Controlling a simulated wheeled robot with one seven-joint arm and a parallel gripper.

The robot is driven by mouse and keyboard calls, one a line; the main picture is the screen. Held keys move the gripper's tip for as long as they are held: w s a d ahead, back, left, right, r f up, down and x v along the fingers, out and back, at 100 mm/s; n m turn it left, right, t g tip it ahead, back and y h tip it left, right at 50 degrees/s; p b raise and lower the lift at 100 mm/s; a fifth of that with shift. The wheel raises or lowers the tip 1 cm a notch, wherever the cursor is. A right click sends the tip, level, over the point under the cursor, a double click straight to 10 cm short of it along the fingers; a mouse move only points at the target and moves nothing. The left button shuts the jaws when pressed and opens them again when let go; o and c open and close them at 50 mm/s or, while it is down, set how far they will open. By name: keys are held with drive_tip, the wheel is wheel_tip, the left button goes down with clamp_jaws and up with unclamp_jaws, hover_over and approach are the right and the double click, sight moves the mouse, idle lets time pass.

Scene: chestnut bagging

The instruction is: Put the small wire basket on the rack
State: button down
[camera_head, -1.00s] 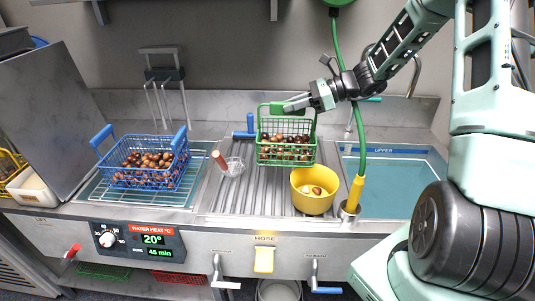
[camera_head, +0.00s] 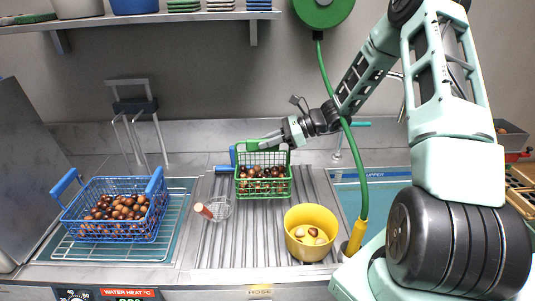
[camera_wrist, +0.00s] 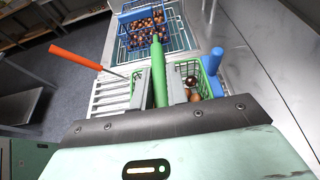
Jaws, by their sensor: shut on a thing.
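The small green wire basket (camera_head: 263,187), filled with chestnuts, is upright at the back of the ribbed metal rack (camera_head: 235,247). I cannot tell whether its bottom touches the ribs or hangs just above them. My gripper (camera_head: 266,142) is shut on the top of its green handle. In the wrist view the green handle (camera_wrist: 158,75) stands between my two fingers (camera_wrist: 158,92), and part of the basket (camera_wrist: 206,75) shows behind them. A larger blue wire basket (camera_head: 113,211) of chestnuts sits on a wire rack (camera_head: 170,217) over the left basin.
A yellow bowl (camera_head: 304,244) with a few pale chestnuts stands in front of the green basket at right. A wire skimmer (camera_head: 216,208) lies to its left. A blue-handled tool (camera_head: 229,167) is close behind it. A green hose (camera_head: 359,180) hangs at right.

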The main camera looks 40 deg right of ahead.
sight(273, 151)
drive_tip(key=shift+f+p, duration=0.35)
drive_tip(key=shift+f, duration=1.65)
drive_tip(key=c, duration=1.4)
unclamp_jaws()
drive_tip(key=shift+f, duration=0.1)
